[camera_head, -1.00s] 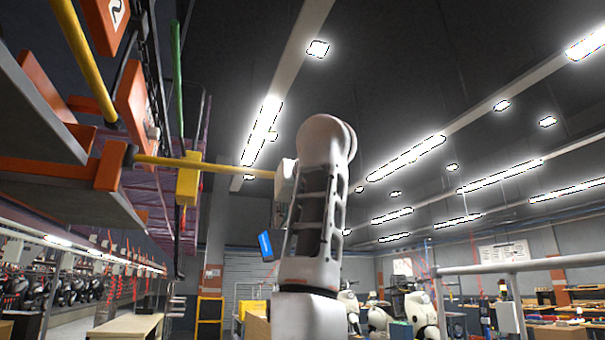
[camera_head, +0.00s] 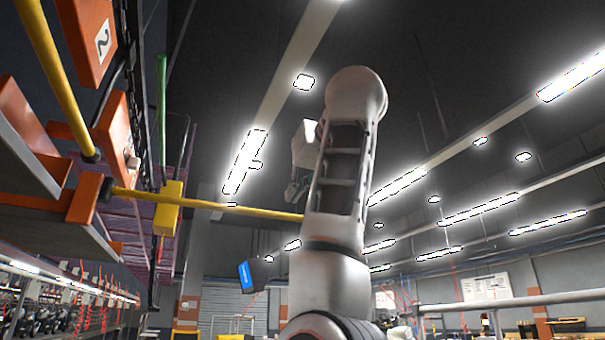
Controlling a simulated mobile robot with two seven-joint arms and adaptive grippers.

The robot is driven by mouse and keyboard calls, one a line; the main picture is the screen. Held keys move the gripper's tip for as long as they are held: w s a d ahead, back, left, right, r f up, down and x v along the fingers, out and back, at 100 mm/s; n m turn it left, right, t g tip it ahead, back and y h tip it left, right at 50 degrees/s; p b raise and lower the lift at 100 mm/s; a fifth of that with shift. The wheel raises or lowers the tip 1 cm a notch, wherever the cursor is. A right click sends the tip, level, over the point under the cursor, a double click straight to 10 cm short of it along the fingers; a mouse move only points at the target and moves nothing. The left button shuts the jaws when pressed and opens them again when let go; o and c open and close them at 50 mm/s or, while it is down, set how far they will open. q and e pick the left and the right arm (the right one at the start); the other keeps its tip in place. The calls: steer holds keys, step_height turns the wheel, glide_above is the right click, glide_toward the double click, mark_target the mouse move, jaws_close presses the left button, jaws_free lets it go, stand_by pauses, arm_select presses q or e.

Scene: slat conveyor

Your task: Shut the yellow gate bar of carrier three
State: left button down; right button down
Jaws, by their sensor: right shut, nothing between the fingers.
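A yellow gate bar (camera_head: 250,211) runs out to the right from an orange bracket (camera_head: 85,198) on a carrier at the left, roughly level. Its far end is hidden behind my right arm. No number three is legible, so I cannot confirm which carrier it belongs to. My right gripper (camera_head: 293,192) is shut and empty, seen small and partly hidden behind my arm link. It appears just above the bar in the picture; I cannot tell whether they touch. My left gripper is not in view.
Another yellow bar (camera_head: 50,75) slants down at the upper left, near an orange plate marked 2 (camera_head: 98,38). A yellow block (camera_head: 168,208) and a green upright (camera_head: 161,115) stand behind the carriers.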

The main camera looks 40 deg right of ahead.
mark_target(279, 214)
steer(key=p+x, duration=0.2)
steer(key=x, duration=0.3)
steer(key=shift+w+d, duration=0.1)
steer(key=shift+w, duration=0.2)
steer(key=shift+w+f, duration=0.2)
steer(key=shift+w, duration=0.25)
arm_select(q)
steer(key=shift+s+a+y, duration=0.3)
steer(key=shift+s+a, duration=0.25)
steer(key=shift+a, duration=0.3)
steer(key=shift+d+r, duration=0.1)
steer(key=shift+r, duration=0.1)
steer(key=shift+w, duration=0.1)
arm_select(e)
steer(key=shift+w+d, duration=0.1)
